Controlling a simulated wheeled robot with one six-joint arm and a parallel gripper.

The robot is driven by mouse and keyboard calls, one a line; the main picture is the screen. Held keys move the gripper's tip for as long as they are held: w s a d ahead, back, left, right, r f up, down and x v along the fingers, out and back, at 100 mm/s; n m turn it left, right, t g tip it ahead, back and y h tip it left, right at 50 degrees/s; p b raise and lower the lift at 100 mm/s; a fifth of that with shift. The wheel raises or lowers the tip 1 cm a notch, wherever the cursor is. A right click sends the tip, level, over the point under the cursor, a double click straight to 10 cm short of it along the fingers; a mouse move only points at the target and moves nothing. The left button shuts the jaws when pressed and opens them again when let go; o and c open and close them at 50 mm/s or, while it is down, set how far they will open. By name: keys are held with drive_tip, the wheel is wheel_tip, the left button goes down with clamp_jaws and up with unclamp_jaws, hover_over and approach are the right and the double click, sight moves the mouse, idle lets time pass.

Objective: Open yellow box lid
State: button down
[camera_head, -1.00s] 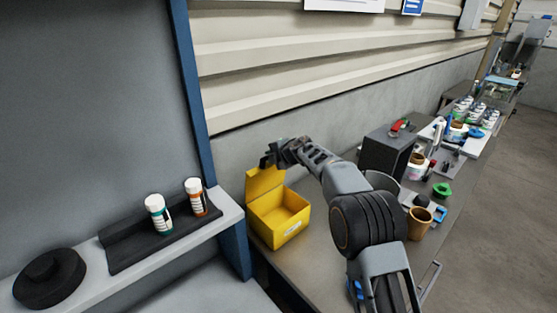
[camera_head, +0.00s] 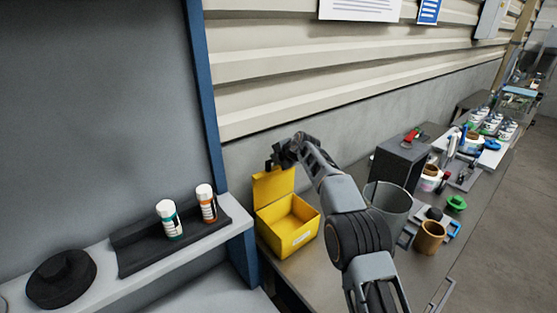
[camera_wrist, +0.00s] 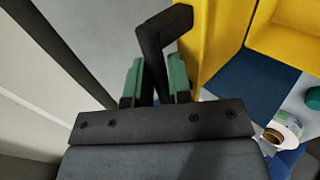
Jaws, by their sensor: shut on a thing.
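The yellow box (camera_head: 290,240) stands on the bench beside the blue post, with its inside showing and empty. Its lid (camera_head: 273,187) stands raised at the back left of the box. My gripper (camera_head: 277,160) is at the top edge of the raised lid. In the wrist view my gripper (camera_wrist: 158,82) has its green fingertips closed on a black bent handle (camera_wrist: 152,45). The handle reaches toward the yellow lid (camera_wrist: 205,35) at the right. The far side of the lid is hidden.
A grey bin (camera_head: 388,205) and a dark box (camera_head: 398,163) stand right of my arm. A tan cup (camera_head: 430,237) and a green part (camera_head: 456,203) lie further right. Two bottles stand on a black tray (camera_head: 135,258) on the left shelf. The corrugated wall is close behind.

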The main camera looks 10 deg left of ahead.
drive_tip(key=shift+f, duration=0.2)
drive_tip(key=c, duration=1.1)
unclamp_jaws()
drive_tip(key=shift+r, duration=0.1)
drive_tip(key=shift+s+d+r, duration=0.1)
drive_tip(key=shift+d+r, duration=0.05)
drive_tip(key=shift+d, duration=0.05)
drive_tip(key=b+v, duration=0.3)
drive_tip(key=v, duration=1)
drive_tip(key=shift+s+r+b, duration=0.15)
drive_tip(key=shift+s+b, duration=0.05)
drive_tip(key=shift+b, duration=0.2)
